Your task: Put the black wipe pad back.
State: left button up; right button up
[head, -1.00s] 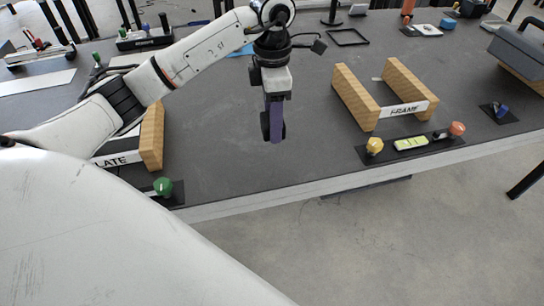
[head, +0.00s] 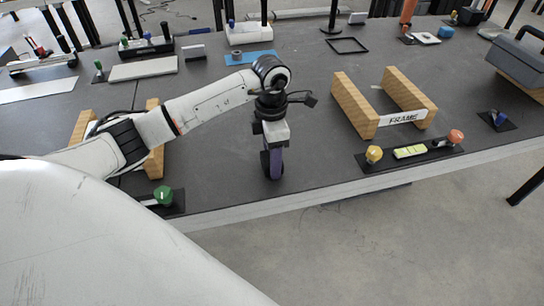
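My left gripper (head: 272,168) hangs fingers-down over the front middle of the dark table. A dark purple piece (head: 276,164) shows between or along its black fingers. I cannot tell whether it is a held thing or part of the gripper, nor whether the fingertips touch the table. I cannot make out a black wipe pad for certain. A thin black square outline (head: 347,45) lies flat at the back of the table, and its inside looks like bare table. My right gripper is not in view.
A wooden cradle marked FRAME (head: 401,118) stands to the right, behind a black strip with yellow and orange knobs (head: 410,152). A green knob (head: 163,194) sits at the front left edge. My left arm partly hides another wooden cradle (head: 153,160). Bare table surrounds the gripper.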

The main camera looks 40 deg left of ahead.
pick_arm(q)
jog(key=o, duration=0.8)
jog(key=shift+f, duration=0.15)
jog(key=o, duration=0.4)
